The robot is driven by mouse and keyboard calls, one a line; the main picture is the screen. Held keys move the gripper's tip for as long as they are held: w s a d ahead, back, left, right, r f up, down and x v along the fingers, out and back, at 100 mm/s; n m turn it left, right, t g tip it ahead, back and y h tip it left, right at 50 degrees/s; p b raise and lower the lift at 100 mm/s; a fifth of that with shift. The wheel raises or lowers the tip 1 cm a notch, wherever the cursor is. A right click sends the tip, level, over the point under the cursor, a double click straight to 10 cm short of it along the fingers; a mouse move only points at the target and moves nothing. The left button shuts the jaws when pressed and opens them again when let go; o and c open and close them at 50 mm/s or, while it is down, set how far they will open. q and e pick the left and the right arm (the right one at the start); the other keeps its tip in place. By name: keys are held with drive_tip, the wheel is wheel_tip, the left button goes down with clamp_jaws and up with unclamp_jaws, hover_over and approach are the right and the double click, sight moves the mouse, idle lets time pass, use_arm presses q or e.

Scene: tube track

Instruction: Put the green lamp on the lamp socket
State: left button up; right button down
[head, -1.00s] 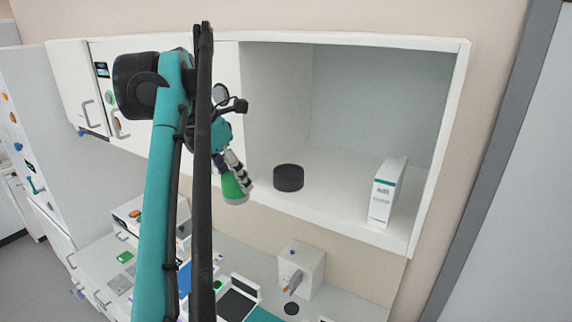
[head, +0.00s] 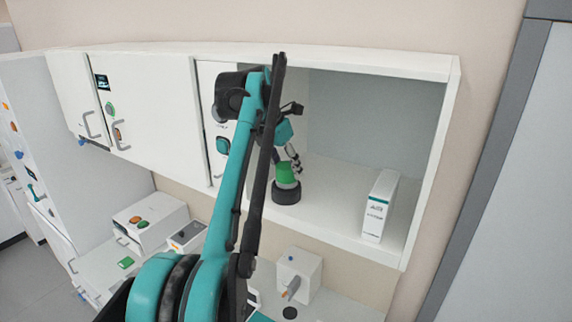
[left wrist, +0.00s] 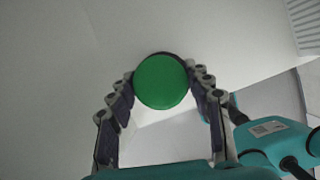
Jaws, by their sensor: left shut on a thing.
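The green lamp (head: 285,174) is upright at the black round lamp socket (head: 286,195), inside the open cabinet compartment. Its lower end looks at or just above the socket's top; I cannot tell whether it is seated. My left gripper (head: 292,164) is shut on the lamp from above and behind. In the left wrist view, the lamp's round green face (left wrist: 161,82) sits between the fingertips of the left gripper (left wrist: 162,88). A thin dark rim, likely the socket, shows behind the lamp's upper edge. My right gripper is not in view.
A white box with a teal band (head: 379,207) stands to the right on the same shelf (head: 335,205). The shelf between box and socket is clear. Closed white cabinet doors (head: 150,115) lie to the left. A lower counter (head: 335,305) holds several devices.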

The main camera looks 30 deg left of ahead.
use_arm(q)
drive_tip(key=shift+w+f, duration=0.15)
drive_tip(key=shift+f, duration=0.25)
drive_tip(key=shift+s+r, duration=0.1)
drive_tip(key=shift+s, duration=0.25)
drive_tip(key=o, duration=0.9)
drive_tip(key=shift+f, duration=0.2)
drive_tip(key=shift+o, duration=1.4)
drive_tip(key=shift+w, duration=0.25)
drive_tip(key=shift+s, duration=0.1)
